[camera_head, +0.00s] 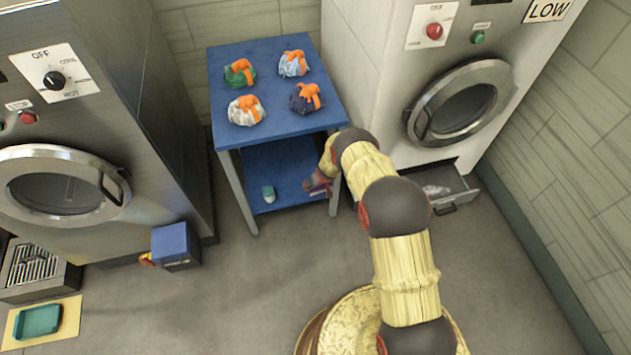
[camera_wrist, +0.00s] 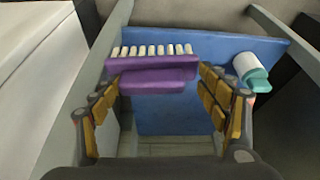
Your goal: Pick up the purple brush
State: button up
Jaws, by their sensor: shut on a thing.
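The purple brush (camera_wrist: 150,76) has a row of pale bristles along its far edge and shows in the wrist view between the two fingers of my gripper (camera_wrist: 158,98). The gripper is shut on it, with a finger against each end. The blue lower shelf (camera_wrist: 170,120) of the table lies beneath and behind the brush. In the head view my gripper (camera_head: 318,184) is at the right side of that lower shelf, under the blue tabletop. The brush is small and hard to make out there.
A teal and white object (camera_head: 268,193) sits on the lower shelf. Several tied bags with orange straps, including a green one (camera_head: 239,73), are on the tabletop (camera_head: 270,112). Table legs (camera_head: 237,190) and an open drawer (camera_head: 440,190) stand close by.

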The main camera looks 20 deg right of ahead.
aim_at(321, 189)
jog(key=shift+s+d+r+p, duration=0.15)
jog(key=shift+s+r, duration=0.15)
jog(key=shift+s, duration=0.3)
jog(key=shift+s+d+r+p, duration=0.1)
jog(key=shift+s+d+r, duration=0.15)
jog(key=shift+s, duration=0.3)
jog(key=shift+s+d+r+p, duration=0.15)
jog(key=shift+s+r, duration=0.15)
jog(key=shift+s, duration=0.3)
jog(key=o, duration=0.6)
jog(key=c, duration=0.4)
